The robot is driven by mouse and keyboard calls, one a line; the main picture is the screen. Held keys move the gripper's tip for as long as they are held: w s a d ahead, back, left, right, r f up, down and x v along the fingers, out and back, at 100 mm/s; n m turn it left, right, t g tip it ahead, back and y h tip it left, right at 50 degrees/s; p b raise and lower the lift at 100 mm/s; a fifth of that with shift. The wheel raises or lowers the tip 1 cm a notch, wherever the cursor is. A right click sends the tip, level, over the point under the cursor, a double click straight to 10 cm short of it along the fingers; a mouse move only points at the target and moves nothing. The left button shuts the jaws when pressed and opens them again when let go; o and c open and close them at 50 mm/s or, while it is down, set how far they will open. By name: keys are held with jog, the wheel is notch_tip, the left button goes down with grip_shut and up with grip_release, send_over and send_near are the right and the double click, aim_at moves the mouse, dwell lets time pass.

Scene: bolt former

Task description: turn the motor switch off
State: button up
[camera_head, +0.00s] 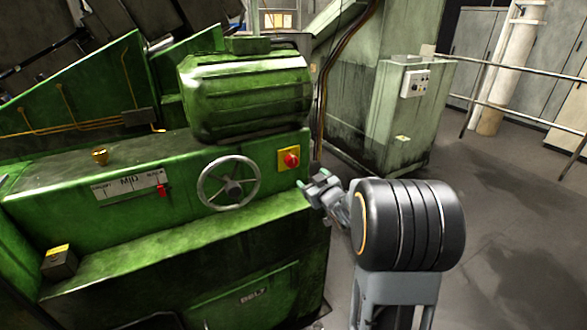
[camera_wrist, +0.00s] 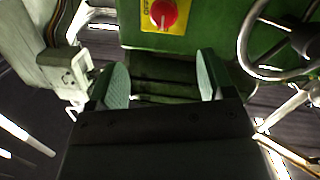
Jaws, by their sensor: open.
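The motor switch (camera_head: 290,159) is a red rotary knob on a yellow plate, on the green machine's front face right of the handwheel. In the wrist view the red knob (camera_wrist: 163,14) shows at the top centre, its plate cut off by the picture edge. My gripper (camera_head: 313,182) is just right of and below the switch in the head view, apart from it. In the wrist view my gripper (camera_wrist: 160,82) has its two pale green finger pads wide apart, with nothing between them. The knob lies beyond the fingertips.
A metal handwheel (camera_head: 229,184) stands out left of the switch; its rim also shows in the wrist view (camera_wrist: 245,40). A red slider (camera_head: 162,190) sits on a scale at left. A grey-green cabinet (camera_head: 385,115) and railing (camera_head: 515,70) stand at right. Floor is open at right.

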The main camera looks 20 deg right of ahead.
aim_at(293, 163)
jog(key=w, duration=0.4)
jog(key=w+f+y+p, duration=0.1)
jog(key=w, duration=0.4)
jog(key=w+n+t+y, duration=0.1)
jog(key=w, duration=0.4)
jog(key=shift+w+a+f+p, duration=0.15)
jog(key=shift+a+p, duration=0.2)
jog(key=shift+a, duration=0.05)
jog(key=shift+c, duration=0.2)
jog(key=c, duration=0.9)
